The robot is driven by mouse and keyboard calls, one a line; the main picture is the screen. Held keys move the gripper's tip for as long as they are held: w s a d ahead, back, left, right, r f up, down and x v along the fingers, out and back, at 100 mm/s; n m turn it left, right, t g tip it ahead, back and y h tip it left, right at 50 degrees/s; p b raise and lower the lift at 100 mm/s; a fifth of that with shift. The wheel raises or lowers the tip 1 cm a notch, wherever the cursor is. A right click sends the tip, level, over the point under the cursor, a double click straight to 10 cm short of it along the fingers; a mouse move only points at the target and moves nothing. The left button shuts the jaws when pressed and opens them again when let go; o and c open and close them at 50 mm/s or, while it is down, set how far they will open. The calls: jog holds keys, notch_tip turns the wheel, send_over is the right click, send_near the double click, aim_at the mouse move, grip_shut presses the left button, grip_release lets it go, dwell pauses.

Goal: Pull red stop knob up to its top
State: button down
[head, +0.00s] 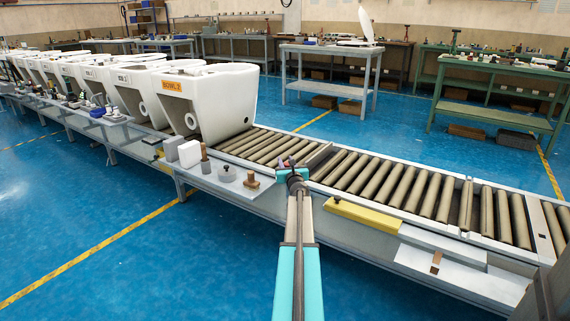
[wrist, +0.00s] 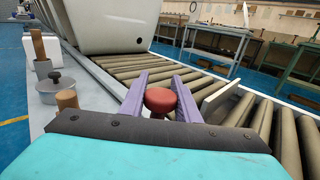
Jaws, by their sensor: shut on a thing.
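The red stop knob (wrist: 160,99) has a round, mushroom-like cap and shows between the two purple fingers of my gripper (wrist: 160,82) in the wrist view. My gripper is shut on it, with one finger on each side. A short dark part shows under the cap; the rest of its stem is hidden. In the head view my gripper (head: 291,170) is at the near edge of the roller conveyor (head: 385,187), and the knob is mostly hidden there.
White toilet bowls (head: 208,105) stand on the conveyor to the left, the nearest with an orange label (head: 174,86). A side shelf left of my gripper holds a wooden-handled item (head: 251,181) and a grey lidded pot (head: 227,174). A flat plate (wrist: 216,97) stands right of the fingers.

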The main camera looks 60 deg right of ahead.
jog(key=shift+r, duration=0.35)
jog(key=c, duration=1.5)
grip_release()
jog(key=shift+o, duration=0.8)
jog(key=shift+f, duration=0.1)
jog(key=shift+s+a, duration=0.1)
jog(key=p+v, duration=0.1)
jog(key=v, duration=1.2)
jog(key=shift+s+a+p, duration=0.15)
jog(key=shift+a+p, duration=0.05)
jog(key=shift+p, duration=0.2)
